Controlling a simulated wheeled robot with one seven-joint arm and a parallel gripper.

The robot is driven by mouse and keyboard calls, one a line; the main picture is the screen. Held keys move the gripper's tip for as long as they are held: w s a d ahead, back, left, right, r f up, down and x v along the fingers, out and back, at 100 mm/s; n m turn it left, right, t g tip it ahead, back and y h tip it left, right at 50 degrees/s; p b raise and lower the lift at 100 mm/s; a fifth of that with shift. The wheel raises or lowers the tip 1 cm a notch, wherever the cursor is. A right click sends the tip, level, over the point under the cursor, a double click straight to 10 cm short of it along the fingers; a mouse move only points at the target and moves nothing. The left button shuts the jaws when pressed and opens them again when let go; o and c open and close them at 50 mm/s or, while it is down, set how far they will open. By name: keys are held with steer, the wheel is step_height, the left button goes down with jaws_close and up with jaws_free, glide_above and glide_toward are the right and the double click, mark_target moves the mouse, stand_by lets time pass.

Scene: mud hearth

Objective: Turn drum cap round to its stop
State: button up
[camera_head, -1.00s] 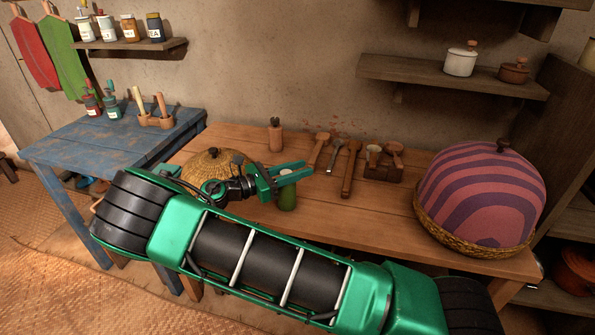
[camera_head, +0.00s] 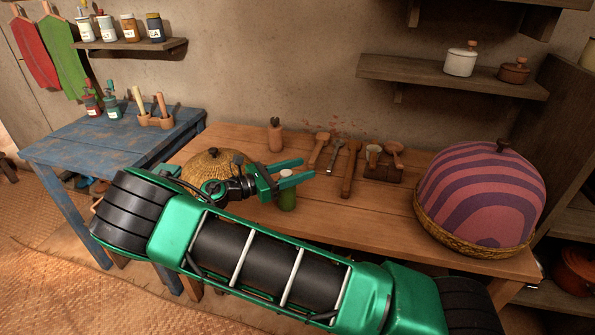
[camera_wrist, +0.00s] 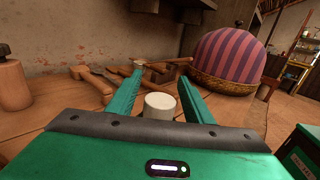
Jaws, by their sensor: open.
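In the wrist view the cap (camera_wrist: 160,102) shows as a cream disc between my two green fingers. My gripper (camera_head: 306,171) is open, its fingers reaching to the right on either side of the cap in the picture. In the wrist view the gripper (camera_wrist: 161,76) has clear space beside the cap, and the fingers seem not to touch it. I cannot tell how far down the fingers reach along it.
A woven domed basket (camera_head: 213,166) is beside my wrist. Wooden mallets and tools (camera_head: 348,168) lie behind the drum. A large striped dome in a basket (camera_head: 482,195) stands at the right.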

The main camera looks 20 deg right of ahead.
steer(key=s+a, duration=0.1)
steer(key=a, duration=0.9)
steer(key=shift+a, duration=0.4)
steer(key=shift+s, duration=0.1)
